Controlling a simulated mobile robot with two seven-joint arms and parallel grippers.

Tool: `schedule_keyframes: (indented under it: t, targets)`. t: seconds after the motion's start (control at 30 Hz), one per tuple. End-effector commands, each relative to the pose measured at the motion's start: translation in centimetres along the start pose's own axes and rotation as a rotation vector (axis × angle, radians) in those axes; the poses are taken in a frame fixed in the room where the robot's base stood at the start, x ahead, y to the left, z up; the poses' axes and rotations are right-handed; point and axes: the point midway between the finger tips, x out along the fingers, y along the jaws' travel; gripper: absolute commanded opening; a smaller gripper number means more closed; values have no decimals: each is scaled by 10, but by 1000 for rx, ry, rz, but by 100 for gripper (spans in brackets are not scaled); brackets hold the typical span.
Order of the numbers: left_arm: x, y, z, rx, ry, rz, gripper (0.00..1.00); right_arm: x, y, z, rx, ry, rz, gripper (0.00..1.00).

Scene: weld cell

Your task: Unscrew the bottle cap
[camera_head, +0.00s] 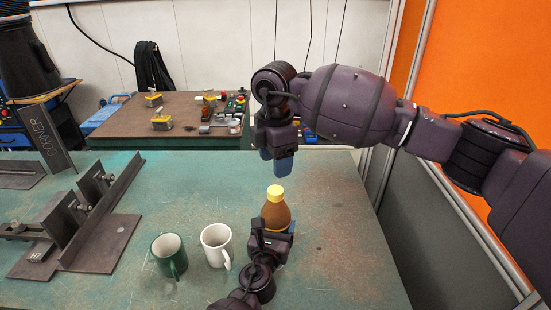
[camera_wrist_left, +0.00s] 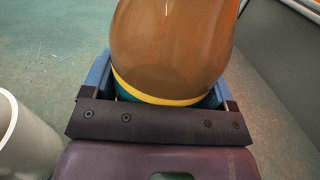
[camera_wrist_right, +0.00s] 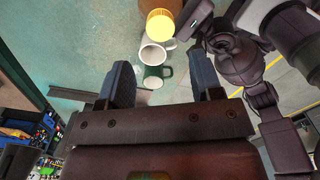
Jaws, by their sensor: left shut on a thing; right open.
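A brown bottle (camera_head: 275,214) with a yellow cap (camera_head: 275,193) stands upright on the green table. My left gripper (camera_head: 272,236) is shut on the bottle's lower body. In the left wrist view the bottle (camera_wrist_left: 172,50) sits between the two blue fingers, with a yellow band near its lower part; its cap is out of that view. My right gripper (camera_head: 280,160) hangs above the bottle, apart from the cap, fingers down. In the right wrist view its blue fingers (camera_wrist_right: 165,85) are open and empty, and the yellow cap (camera_wrist_right: 160,25) shows beyond them.
A white mug (camera_head: 215,246) and a green mug (camera_head: 168,256) stand left of the bottle. A steel fixture (camera_head: 100,222) lies on the table's left. A brown bench (camera_head: 120,122) with small parts stands behind. A grey partition (camera_head: 430,235) borders the right side.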

Motion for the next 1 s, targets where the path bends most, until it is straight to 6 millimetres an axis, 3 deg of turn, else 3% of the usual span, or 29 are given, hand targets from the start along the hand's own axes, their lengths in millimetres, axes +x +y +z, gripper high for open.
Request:
schedule_keyframes:
  t: [0.3,0.57,1.0]
  targets:
    - [0,0,-1,2,1,1,13,1,0,0,369,1,-2,60]
    - [0,0,-1,2,1,1,13,4,0,1,473,0,-2,60]
    - [0,0,-1,2,1,1,13,58,-1,0,475,0,-4,60]
